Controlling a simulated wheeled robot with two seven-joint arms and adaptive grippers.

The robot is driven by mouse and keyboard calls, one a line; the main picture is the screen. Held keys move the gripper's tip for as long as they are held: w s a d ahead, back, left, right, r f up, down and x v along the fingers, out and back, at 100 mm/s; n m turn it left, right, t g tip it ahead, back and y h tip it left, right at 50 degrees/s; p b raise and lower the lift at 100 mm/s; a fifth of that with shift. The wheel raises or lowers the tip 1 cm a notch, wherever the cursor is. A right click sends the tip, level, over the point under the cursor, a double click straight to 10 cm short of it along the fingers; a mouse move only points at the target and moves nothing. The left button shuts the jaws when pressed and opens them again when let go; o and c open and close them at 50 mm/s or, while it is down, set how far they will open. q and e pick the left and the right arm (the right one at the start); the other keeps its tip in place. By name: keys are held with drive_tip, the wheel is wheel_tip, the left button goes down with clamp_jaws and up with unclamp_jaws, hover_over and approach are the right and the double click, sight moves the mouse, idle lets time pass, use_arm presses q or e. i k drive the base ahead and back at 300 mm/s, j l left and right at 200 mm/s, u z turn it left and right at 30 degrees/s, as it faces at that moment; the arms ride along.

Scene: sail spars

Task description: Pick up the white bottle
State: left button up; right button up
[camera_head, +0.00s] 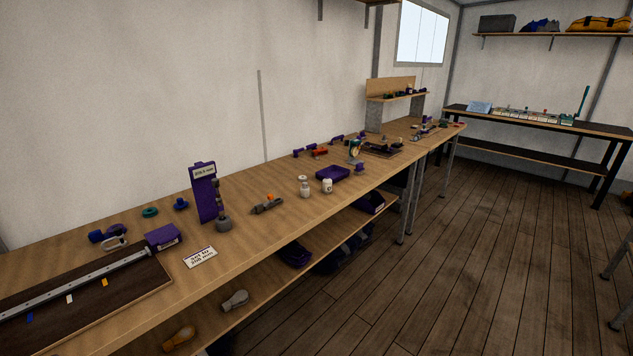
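Two small whitish bottles stand upright on the long wooden workbench (262,237), near its front edge at the middle of the view. The right one (327,187) is short and white, with a marking on its front. The left one (304,187) is slimmer and looks white to grey, with a darker band. A small gap separates them. They are too small for me to read any label. Neither of my grippers shows in this view.
A purple tray (333,174) lies just behind the bottles. A lower shelf (262,290) runs beneath the bench. The plank floor (460,260) in front is clear.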

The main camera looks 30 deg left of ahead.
sight(327, 183)
drive_tip(key=i+u, duration=0.45)
drive_tip(key=i+l+u, duration=0.85)
drive_tip(key=i+j, duration=0.1)
drive_tip(key=i, duration=0.05)
